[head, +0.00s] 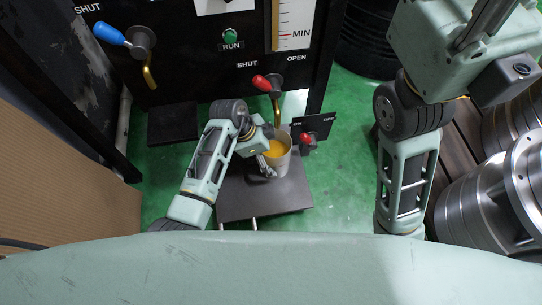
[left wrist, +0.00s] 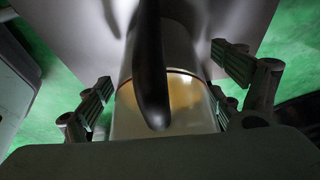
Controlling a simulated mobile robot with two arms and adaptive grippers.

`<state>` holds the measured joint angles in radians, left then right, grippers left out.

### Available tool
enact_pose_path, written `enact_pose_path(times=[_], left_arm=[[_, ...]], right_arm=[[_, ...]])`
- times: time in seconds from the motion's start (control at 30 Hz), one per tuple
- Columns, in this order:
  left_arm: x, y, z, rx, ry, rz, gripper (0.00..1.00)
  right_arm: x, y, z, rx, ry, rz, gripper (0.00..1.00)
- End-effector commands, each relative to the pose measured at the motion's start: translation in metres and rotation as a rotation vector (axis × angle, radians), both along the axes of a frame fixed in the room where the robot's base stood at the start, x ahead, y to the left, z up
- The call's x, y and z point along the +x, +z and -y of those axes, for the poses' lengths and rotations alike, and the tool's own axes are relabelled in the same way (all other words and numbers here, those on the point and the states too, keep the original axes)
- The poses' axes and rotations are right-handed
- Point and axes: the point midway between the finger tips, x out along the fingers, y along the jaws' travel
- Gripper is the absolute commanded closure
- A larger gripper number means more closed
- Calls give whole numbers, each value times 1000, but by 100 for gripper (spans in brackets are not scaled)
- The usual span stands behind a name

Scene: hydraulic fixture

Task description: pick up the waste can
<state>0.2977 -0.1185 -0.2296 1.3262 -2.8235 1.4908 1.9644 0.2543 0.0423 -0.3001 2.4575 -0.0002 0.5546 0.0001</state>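The waste can (head: 281,166) is a grey metal cylinder with yellow-orange liquid inside. It stands upright on a dark plate below the red-handled valve. My left gripper (head: 266,168) is at the can's left side in the head view. In the left wrist view the can (left wrist: 125,112) sits between the spread fingers of the left gripper (left wrist: 165,95). A dark curved part (left wrist: 150,70) hides the can's middle. My right arm is raised at the right; its fingers do not show clearly.
The dark plate (head: 240,205) carries the can. A red switch (head: 305,139) stands just right of it. The red valve lever (head: 262,82) and brass spout (head: 277,108) are above. Metal cylinders (head: 470,205) lie at right, a cardboard box (head: 60,190) at left. Green floor shows between.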

Motion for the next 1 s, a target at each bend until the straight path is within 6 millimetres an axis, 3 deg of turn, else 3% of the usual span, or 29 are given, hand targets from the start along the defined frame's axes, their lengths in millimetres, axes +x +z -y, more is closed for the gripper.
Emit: enact_pose_path(times=[0.83, 1.0], left_arm=[[1, 1, 1, -2, 0, 3, 91], [1, 0, 0, -1, 0, 3, 91]], right_arm=[[0, 0, 0, 0, 1, 0, 60], [0, 0, 0, 0, 0, 0, 60]])
